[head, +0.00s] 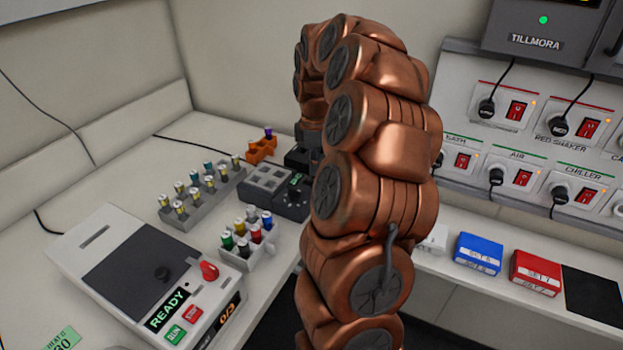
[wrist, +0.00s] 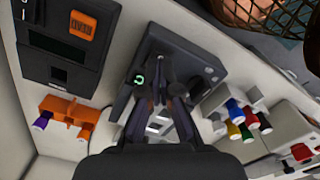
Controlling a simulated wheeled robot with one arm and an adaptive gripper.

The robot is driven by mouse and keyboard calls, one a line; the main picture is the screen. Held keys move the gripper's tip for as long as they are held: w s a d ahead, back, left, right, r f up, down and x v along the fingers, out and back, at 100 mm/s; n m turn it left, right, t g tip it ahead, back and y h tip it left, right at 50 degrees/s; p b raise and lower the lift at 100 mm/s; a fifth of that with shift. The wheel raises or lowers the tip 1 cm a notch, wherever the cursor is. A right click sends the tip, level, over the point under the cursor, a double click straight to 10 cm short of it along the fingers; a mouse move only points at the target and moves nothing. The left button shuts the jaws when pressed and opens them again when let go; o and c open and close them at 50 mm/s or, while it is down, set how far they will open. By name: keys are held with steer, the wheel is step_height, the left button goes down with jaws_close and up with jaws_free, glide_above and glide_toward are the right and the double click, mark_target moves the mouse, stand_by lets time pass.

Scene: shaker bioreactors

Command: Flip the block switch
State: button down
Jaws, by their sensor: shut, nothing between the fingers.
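A dark block unit (head: 276,188) with pale square wells and a small green display stands on the left bench. In the wrist view the same block unit (wrist: 122,108) lies under my gripper (wrist: 160,92), whose fingers are together and empty. The fingers cover part of its top, and I cannot tell whether they touch it. In the head view my copper arm hides most of the gripper. Red rocker switches show on the wall panel (head: 475,135), but no visible label reads "block". My arm hides the panel's left part.
An orange rack (head: 261,150), a grey vial rack (head: 201,195) and a white rack of coloured tubes (head: 262,256) stand close to the block unit. A white machine reading READY (head: 100,225) is nearer. Blue (head: 478,253) and red (head: 536,273) boxes sit on the right bench.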

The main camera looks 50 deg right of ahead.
steer(key=shift+f+b, duration=0.55)
steer(key=shift+f, duration=0.65)
stand_by(0.8)
steer(key=shift+r+p, duration=1.25)
steer(key=shift+r, duration=2.3)
